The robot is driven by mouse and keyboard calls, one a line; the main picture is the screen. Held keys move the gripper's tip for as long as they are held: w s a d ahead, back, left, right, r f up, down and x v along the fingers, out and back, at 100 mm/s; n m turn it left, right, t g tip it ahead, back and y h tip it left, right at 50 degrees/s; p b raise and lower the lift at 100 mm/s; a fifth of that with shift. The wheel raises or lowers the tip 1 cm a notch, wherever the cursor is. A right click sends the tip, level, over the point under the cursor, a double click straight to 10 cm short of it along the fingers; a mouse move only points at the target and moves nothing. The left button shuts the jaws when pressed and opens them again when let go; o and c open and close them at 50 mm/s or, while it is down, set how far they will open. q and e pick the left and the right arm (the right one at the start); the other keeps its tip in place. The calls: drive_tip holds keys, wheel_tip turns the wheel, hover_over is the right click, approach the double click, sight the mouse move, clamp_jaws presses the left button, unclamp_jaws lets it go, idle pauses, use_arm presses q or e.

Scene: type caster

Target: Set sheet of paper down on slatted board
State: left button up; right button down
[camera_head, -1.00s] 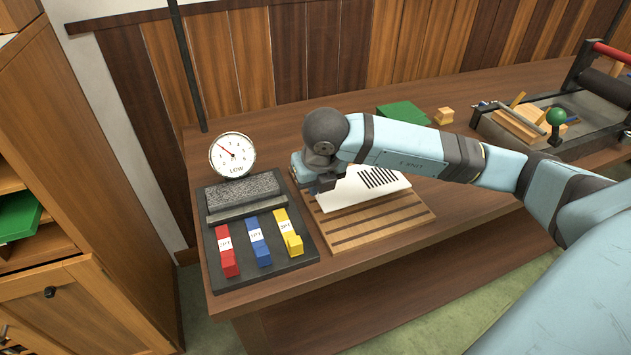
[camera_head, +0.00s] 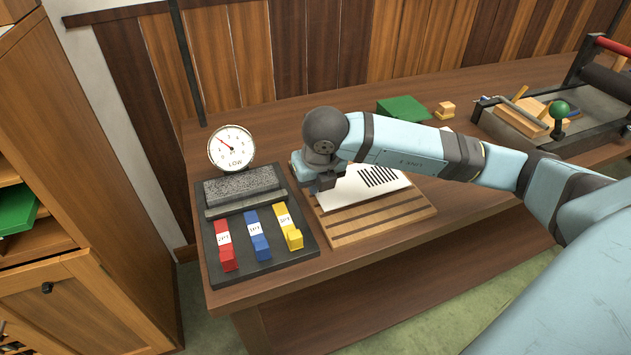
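The sheet of paper (camera_head: 362,187) is white with a block of black printed stripes. It lies over the back part of the slatted board (camera_head: 385,221), a wooden board with dark grooves on the table. I cannot tell whether the sheet rests flat on the board or is held just above it. My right gripper (camera_head: 326,186) is at the sheet's left edge, pointing down. Its fingertips are small and partly hidden by the wrist, so whether they are shut on the sheet is unclear. My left gripper is not in view.
Left of the board is a dark tray (camera_head: 262,262) with red, blue and yellow blocks and a grey stone block (camera_head: 240,186). A dial gauge (camera_head: 231,147) stands behind it. A green block (camera_head: 403,109) and a roller press (camera_head: 560,112) are farther right. A wooden cabinet (camera_head: 75,220) stands at the left.

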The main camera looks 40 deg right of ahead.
drive_tip(key=shift+f, duration=0.45)
drive_tip(key=c, duration=1.3)
unclamp_jaws()
drive_tip(key=shift+o, duration=0.2)
drive_tip(key=shift+r, duration=0.1)
drive_tip(key=shift+r+p, duration=1.25)
drive_tip(key=shift+r, duration=1.7)
